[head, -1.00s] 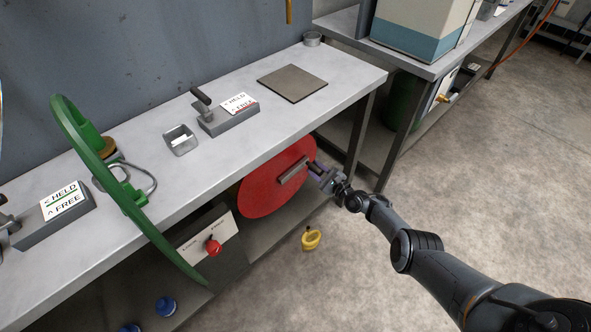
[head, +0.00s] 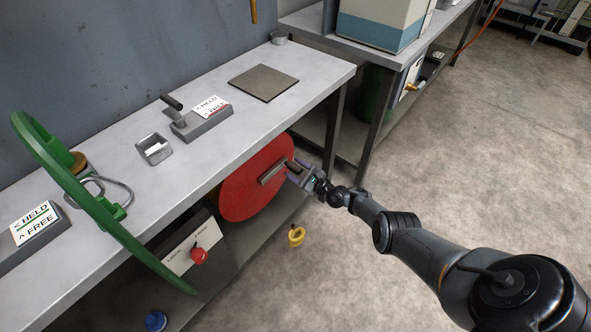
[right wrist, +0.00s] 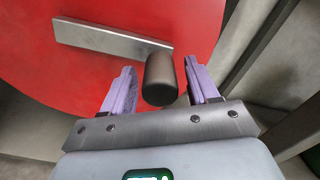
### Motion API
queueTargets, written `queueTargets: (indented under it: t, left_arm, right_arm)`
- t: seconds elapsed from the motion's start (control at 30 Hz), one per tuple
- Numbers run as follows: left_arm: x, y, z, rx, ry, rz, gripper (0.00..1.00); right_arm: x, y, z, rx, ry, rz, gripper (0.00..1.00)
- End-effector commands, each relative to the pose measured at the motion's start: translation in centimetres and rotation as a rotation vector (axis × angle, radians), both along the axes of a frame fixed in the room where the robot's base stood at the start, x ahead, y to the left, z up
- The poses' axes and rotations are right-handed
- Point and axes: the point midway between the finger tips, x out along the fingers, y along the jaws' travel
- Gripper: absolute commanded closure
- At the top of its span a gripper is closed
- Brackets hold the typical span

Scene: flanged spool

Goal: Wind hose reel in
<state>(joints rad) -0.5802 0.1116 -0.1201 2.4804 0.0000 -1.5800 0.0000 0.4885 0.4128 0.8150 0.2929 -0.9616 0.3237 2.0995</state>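The hose reel shows as a red disc (head: 240,190) under the bench; it also fills much of the right wrist view (right wrist: 100,75). A grey crank bar (head: 270,173) lies across its face and shows in the right wrist view (right wrist: 110,40). A dark cylindrical crank knob (right wrist: 160,80) sticks out from the bar's end. My right gripper (head: 298,170) is at this knob. In the right wrist view its two purple fingers (right wrist: 159,75) stand on either side of the knob, with gaps visible on both sides. My left gripper is out of view.
A green wheel (head: 75,185) stands at the bench's left. On the bench (head: 215,165) are two lever blocks with HELD/FREE plates (head: 205,115) (head: 38,225), a small metal holder and a flat plate. A red knob (head: 198,256) and yellow ring-like item (head: 296,237) are below.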

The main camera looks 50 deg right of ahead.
Motion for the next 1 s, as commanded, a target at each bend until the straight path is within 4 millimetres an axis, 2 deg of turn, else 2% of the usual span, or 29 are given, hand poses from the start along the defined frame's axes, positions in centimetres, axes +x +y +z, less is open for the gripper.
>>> queueTargets:
  t: [0.37,0.47,0.7,1.0]
  left_arm:
    - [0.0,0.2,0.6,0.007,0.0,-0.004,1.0]
    - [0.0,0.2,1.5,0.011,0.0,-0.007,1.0]
    - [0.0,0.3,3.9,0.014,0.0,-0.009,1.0]
    - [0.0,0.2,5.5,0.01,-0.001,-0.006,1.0]
  right_arm:
    - [-0.6,0.0,0.3,-0.002,-0.002,0.003,0.41]
    - [-1.7,0.0,0.4,-0.002,0.001,0.003,0.41]
    - [-5.8,-0.1,0.6,-0.001,0.0,0.001,0.41]
    - [-9.8,-0.1,0.3,-0.001,0.0,0.001,0.41]
